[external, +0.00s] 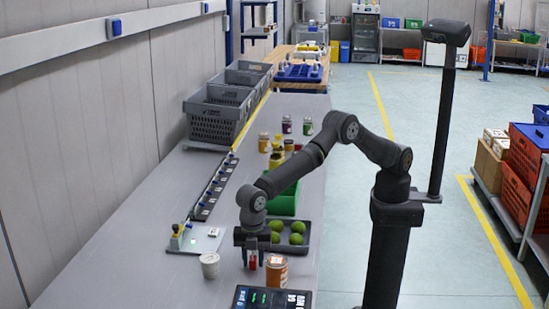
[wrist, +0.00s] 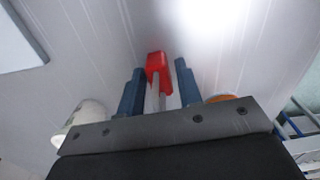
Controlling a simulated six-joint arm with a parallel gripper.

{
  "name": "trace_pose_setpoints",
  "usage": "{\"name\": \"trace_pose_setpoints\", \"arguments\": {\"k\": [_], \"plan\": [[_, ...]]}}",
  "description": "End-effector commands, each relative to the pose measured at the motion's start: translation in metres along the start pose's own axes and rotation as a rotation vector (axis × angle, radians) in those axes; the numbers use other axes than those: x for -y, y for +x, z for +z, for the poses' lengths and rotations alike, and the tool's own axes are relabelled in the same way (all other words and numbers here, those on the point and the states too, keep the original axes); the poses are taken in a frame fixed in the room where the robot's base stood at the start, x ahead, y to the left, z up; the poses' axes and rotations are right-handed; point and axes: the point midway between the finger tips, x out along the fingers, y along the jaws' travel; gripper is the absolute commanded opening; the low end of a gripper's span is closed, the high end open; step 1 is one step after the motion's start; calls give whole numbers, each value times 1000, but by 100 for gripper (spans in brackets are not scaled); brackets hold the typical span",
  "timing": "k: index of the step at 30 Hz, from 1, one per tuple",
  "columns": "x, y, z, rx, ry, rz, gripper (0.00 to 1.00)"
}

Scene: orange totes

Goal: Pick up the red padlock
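The red padlock (external: 253,262) is low over the grey table, between the fingers of my gripper (external: 252,256). In the wrist view the padlock's red body (wrist: 158,66) is far from the camera, and its grey shackle points back toward the palm.
A white cup (external: 209,264) stands left of my gripper and an orange-labelled jar (external: 276,271) stands close on its right. A dark tray (external: 306,240) of green fruit and a green bin (external: 283,204) are behind. A dark display panel (external: 270,299) is in front. The table's left front is clear.

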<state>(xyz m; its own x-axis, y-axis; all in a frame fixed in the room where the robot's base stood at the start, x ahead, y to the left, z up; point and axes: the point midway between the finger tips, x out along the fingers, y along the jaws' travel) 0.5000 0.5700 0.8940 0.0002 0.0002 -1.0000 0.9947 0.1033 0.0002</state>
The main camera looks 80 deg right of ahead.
Motion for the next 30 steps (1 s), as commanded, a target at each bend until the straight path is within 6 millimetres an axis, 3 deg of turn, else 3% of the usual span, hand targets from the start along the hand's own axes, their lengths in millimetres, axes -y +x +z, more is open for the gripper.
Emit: {"name": "trace_pose_setpoints", "arguments": {"k": [1,4,5,17,24,30], "plan": [[0,0,0,0,0,0,22],[0,0,0,0,0,0,2],[0,0,0,0,0,0,0],[0,-8,0,-1,0,1,0],[-1,-42,-1,-3,0,3,0],[-10,-68,43,-2,4,2,0]]}}
